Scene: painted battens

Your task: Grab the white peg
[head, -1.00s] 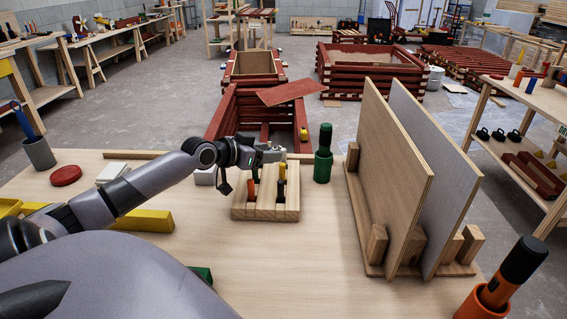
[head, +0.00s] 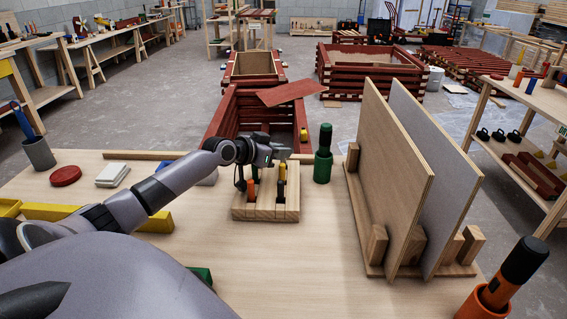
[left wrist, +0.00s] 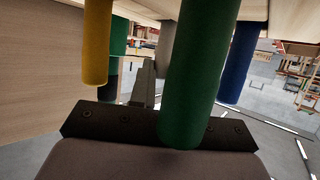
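No white peg can be clearly made out in either view. My left gripper (head: 281,152) is above the far part of a slotted wooden block (head: 265,212) in the head view. The block holds an orange-handled item (head: 252,191) and a black-and-yellow one (head: 281,186). In the left wrist view, a grey finger (left wrist: 145,83) shows behind a large green cylinder (left wrist: 200,75). A yellow cylinder (left wrist: 97,42) and a dark blue one (left wrist: 239,62) stand to either side. A greyish shape (left wrist: 165,48) behind the finger is unclear. The finger gap is hidden. My right gripper is out of view.
A green holder (head: 323,166) with a dark-handled tool stands right of the block. Upright panels (head: 398,180) in a wooden stand fill the table's right side. A red disc (head: 66,176), a white stack (head: 112,174) and a yellow bar (head: 155,220) lie to the left.

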